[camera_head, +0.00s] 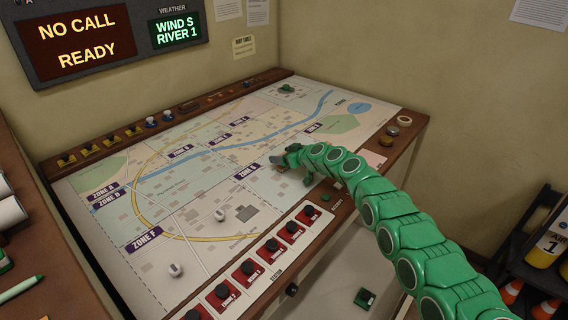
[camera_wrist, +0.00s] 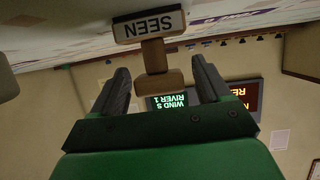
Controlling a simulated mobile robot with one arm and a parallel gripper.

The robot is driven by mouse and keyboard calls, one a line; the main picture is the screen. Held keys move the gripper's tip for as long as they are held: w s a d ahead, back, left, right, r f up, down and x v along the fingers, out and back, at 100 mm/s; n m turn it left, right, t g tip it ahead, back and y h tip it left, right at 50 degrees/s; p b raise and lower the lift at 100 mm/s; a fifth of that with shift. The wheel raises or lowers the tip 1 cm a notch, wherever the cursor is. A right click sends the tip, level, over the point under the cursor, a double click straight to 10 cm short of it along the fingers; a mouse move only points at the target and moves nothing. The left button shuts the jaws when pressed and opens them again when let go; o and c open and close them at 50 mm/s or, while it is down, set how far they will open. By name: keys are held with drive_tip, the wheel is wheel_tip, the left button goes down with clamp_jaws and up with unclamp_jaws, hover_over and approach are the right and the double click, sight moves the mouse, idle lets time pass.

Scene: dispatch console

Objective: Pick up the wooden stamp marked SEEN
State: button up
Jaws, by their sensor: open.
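The wooden stamp (camera_wrist: 152,55) shows in the wrist view, which looks upside down. Its pale label reads SEEN, and a brown neck and knob extend from the block toward my gripper. My gripper (camera_wrist: 161,70) is open, with one dark finger on each side of the stamp's knob. I cannot tell whether either finger touches it. In the head view my gripper (camera_head: 292,168) is low over the middle right of the map console (camera_head: 200,195). I cannot make out the stamp there; my gripper probably hides it.
Small white pieces (camera_head: 220,214) stand on the map. Red switches (camera_head: 271,246) line the console's front edge. A tape roll (camera_head: 404,121) and a round knob (camera_head: 391,130) sit on the right rim. A lit status board (camera_head: 105,38) hangs on the wall.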

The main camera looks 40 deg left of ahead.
drive_tip(key=shift+a+f, duration=0.25)
drive_tip(key=shift+a, duration=0.3)
drive_tip(key=c, duration=1)
drive_tip(key=shift+c, duration=0.2)
drive_tip(key=shift+r, duration=0.15)
wheel_tip(320, 180, up, 28)
